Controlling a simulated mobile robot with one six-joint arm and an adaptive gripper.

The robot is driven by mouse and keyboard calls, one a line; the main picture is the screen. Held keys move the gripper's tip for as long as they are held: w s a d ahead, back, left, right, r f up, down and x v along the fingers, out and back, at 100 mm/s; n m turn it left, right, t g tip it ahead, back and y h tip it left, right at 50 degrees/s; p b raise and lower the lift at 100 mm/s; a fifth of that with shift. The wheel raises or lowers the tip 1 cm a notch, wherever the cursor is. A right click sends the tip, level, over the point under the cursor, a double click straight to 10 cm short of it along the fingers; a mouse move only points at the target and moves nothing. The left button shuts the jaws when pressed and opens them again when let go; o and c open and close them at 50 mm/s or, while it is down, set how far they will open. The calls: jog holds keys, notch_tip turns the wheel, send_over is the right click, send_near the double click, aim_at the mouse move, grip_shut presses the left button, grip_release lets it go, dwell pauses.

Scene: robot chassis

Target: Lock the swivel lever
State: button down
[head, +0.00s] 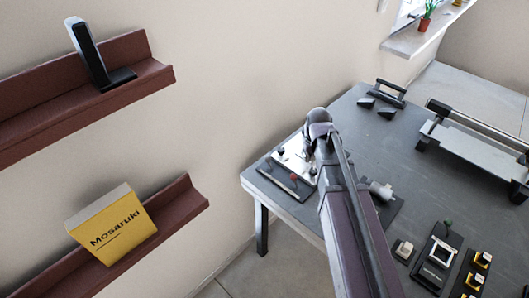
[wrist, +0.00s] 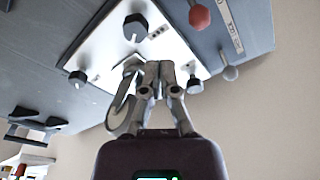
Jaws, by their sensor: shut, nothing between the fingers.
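A white panel (wrist: 100,50) lies on the dark table and carries several black knobs, one being the upper knob (wrist: 135,27). A pale grey elongated piece, which looks like the swivel lever (wrist: 119,112), sticks out from the panel's near edge in the wrist view. My gripper (wrist: 155,68) is shut and empty, just right of this piece and in front of the panel. I cannot tell whether they touch. In the head view my gripper (head: 310,168) is over the panel (head: 286,160), partly hidden by my arm, and the lever cannot be made out.
The table (head: 365,125) also holds black handles (head: 387,93), a rail device (head: 475,145) and switch boxes (head: 437,255). The wall and shelves (head: 160,225) are to the left.

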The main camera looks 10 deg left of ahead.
aim_at(269, 161)
jog(key=w+a+n, duration=0.2)
jog(key=w+a, duration=0.2)
jog(key=a, duration=0.5)
jog(key=w+a+r+n+t+y, duration=0.1)
jog(key=w+a, duration=0.3)
jog(key=a, duration=0.5)
jog(key=shift+r+n+p, duration=0.25)
jog(key=shift+n+p, duration=0.15)
jog(key=shift+p, duration=0.05)
jog(key=shift+f, duration=0.25)
jog(key=b+x, duration=1)
jog(key=shift+s+d+r+p, duration=0.2)
jog(key=shift+s+d+r, duration=0.05)
jog(key=shift+s+d, duration=0.45)
jog(key=shift+s+d+r+p, duration=0.15)
jog(key=shift+s+d+r, duration=0.05)
jog(key=shift+s+d, duration=0.55)
jog(key=shift+s+a, duration=0.2)
jog(key=shift+a, duration=0.1)
jog(key=shift+d, duration=0.1)
